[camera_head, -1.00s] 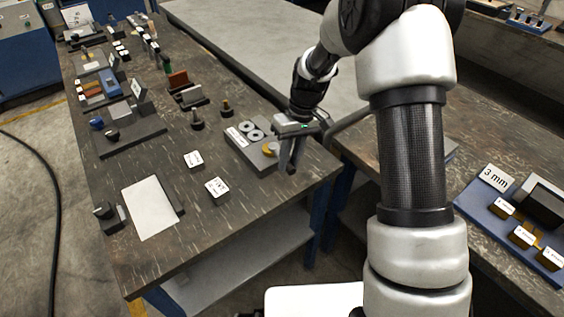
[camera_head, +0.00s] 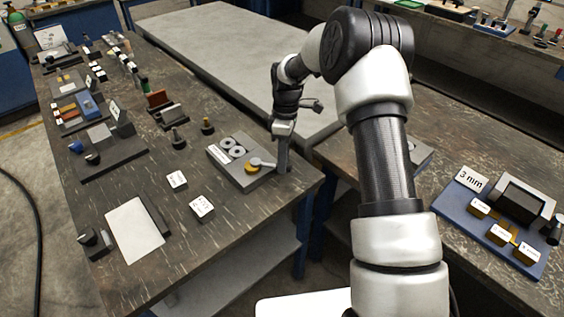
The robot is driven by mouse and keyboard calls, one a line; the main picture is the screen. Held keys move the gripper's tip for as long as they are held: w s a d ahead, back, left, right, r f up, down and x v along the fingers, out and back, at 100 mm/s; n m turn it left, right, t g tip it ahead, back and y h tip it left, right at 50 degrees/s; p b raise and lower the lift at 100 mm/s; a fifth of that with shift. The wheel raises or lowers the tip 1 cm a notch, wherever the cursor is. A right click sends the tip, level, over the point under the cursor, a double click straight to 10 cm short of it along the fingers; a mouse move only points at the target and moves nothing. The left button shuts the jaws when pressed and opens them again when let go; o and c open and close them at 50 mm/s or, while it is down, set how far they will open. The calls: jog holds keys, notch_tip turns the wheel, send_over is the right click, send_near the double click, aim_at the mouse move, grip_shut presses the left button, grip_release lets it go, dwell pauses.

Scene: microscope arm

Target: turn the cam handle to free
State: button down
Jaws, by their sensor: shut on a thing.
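The cam fixture is a grey block (camera_head: 224,167) on the near right part of the left table, with two pale rings on top and a white label. At its right end is a round yellow cam (camera_head: 252,168). A light grey cam handle (camera_head: 265,163) runs from the cam to the right, past the block's edge. My gripper (camera_head: 283,169) points down beside the block's right end, with its fingers shut on the outer end of the handle. The fingers hide that end.
Small white labelled blocks (camera_head: 202,207) and a white sheet (camera_head: 134,230) lie to the left. Dark knobs (camera_head: 178,139) stand behind the fixture. The table's right edge is close to my gripper. A blue tray (camera_head: 470,225) is on the right bench.

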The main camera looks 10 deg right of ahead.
jog(key=shift+w+n, duration=0.3)
dwell(0.4)
jog(key=c, duration=1.6)
grip_release()
jog(key=shift+r, duration=0.1)
jog(key=w+r, duration=0.1)
jog(key=r, duration=0.4)
jog(key=w+r+p, duration=0.1)
jog(key=r, duration=0.5)
jog(key=w+d+r, duration=0.1)
jog(key=r, duration=0.5)
jog(key=shift+w+p, duration=0.1)
jog(key=shift+p, duration=0.3)
